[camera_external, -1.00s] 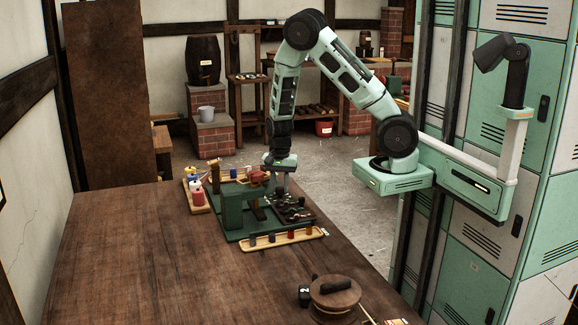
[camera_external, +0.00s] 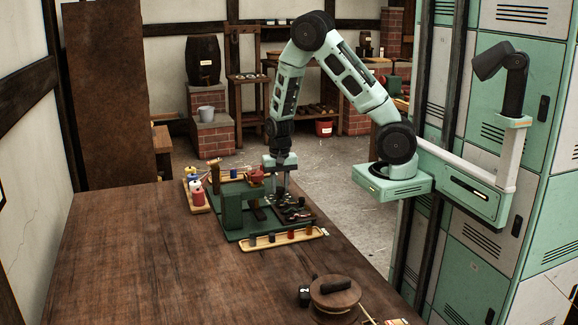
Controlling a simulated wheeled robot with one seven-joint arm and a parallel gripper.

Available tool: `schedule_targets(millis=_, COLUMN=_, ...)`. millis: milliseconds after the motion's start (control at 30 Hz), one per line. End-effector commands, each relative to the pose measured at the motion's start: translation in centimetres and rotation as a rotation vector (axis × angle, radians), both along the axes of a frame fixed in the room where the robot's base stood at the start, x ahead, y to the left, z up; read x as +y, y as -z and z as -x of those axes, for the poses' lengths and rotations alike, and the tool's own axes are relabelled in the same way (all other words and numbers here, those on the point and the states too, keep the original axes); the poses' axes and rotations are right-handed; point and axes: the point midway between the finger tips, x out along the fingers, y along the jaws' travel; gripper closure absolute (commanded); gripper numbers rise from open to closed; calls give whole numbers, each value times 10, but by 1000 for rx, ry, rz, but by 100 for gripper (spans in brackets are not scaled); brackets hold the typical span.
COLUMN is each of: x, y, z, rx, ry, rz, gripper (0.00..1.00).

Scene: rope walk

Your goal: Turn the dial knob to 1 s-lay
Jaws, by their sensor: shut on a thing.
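My gripper (camera_external: 281,193) points straight down at the right part of the green machine base (camera_external: 232,236) on the table. Its fingers are shut on a small part at the back edge of the dark panel (camera_external: 303,218), where the dial knob is. The fingers cover the knob, and it is too small to make out its pointer or the marks around it. A green block (camera_external: 232,205) stands on the base to the left of the gripper. A red part (camera_external: 256,176) sits just left of the fingers.
A wooden tray (camera_external: 262,244) with several small coloured pegs lies along the front of the base. Spools (camera_external: 197,194) stand on a board at the left. A round wooden piece (camera_external: 335,295) lies at the table's front right. The table's (camera_external: 130,250) left half is clear.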

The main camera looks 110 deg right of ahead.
Motion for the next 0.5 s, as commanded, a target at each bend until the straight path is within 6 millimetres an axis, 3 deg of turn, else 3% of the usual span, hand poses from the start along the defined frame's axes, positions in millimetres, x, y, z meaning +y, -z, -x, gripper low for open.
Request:
schedule_targets(millis=200, x=0, y=0, z=0, rx=-1, ry=1, rz=1, gripper=94)
schedule_targets(millis=233, x=0, y=0, z=0, rx=-1, ry=1, rz=1, gripper=66)
schedule_targets(millis=300, x=0, y=0, z=0, rx=-1, ry=1, rz=1, gripper=50)
schedule_targets(millis=500, x=0, y=0, z=0, rx=0, ry=1, rz=0, gripper=50)
